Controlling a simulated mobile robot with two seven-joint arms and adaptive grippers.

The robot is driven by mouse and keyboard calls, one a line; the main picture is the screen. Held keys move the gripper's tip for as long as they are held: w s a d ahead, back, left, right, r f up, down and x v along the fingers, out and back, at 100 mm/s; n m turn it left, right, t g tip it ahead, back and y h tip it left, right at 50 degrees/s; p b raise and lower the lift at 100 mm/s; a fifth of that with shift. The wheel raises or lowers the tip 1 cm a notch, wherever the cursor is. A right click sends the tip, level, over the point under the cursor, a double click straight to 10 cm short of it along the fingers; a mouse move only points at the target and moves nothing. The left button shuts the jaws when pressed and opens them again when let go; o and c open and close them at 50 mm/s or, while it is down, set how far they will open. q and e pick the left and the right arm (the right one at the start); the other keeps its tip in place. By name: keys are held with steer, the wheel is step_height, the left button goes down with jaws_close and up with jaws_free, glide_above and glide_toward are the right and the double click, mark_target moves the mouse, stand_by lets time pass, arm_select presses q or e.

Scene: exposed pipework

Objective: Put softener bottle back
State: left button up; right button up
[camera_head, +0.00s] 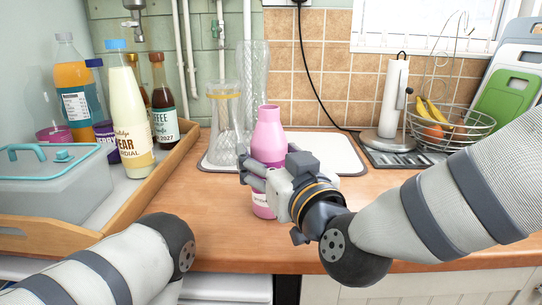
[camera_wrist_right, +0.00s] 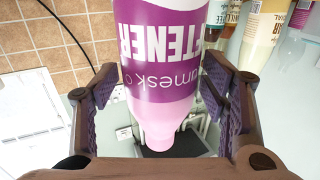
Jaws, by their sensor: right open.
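The pink softener bottle (camera_head: 268,135) stands upright on the wooden counter in the head view, with its lower middle hidden behind my right gripper. In the right wrist view the bottle (camera_wrist_right: 160,75) appears upside down, with a purple label reading "TENER". My right gripper (camera_head: 258,178) is at the bottle. In the right wrist view the open fingers (camera_wrist_right: 162,95) are on both sides of the bottle, close to it; I cannot tell whether either touches. My left arm comes in at the bottom left of the head view, but its gripper does not show.
A wooden tray (camera_head: 165,170) on the left holds several bottles and a grey lidded box (camera_head: 50,190). A glass pitcher (camera_head: 225,125) and a tall glass vase (camera_head: 252,85) stand behind the softener. A paper-towel holder (camera_head: 395,95) and fruit basket (camera_head: 450,125) stand at the right.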

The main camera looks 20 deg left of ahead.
steer(key=shift+r, duration=0.25)
steer(key=p+v, duration=0.1)
steer(key=v, duration=1.1)
steer(key=shift+f, duration=0.1)
